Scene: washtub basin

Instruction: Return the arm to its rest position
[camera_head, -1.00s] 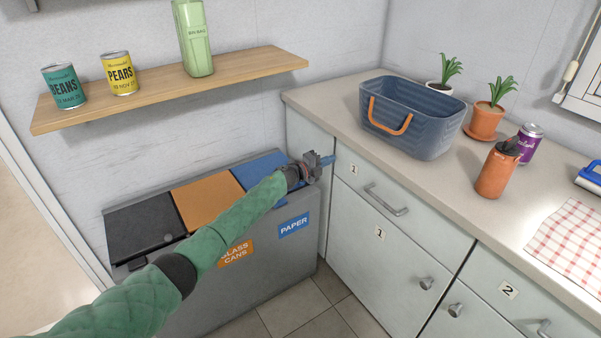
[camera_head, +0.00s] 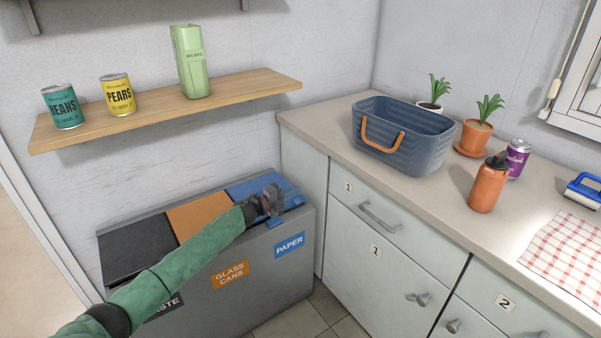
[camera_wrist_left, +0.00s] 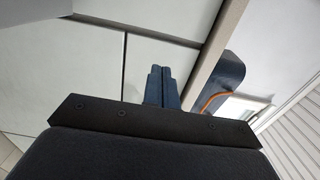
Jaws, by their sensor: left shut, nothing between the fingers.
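My left arm, in a green padded sleeve, comes in from the lower left in the head view. In that view the cabinet fronts and the counter edge lie beyond the fingers. My right gripper is not in view.
The grey bin (camera_head: 262,291) stands against the counter (camera_head: 440,194). The counter holds a blue basket (camera_head: 426,152), a terracotta bottle (camera_head: 487,189), a purple can (camera_head: 517,159), potted plants and a checked cloth (camera_head: 565,252). A wooden shelf (camera_head: 150,113) with two cans and a green carton hangs above the bin.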

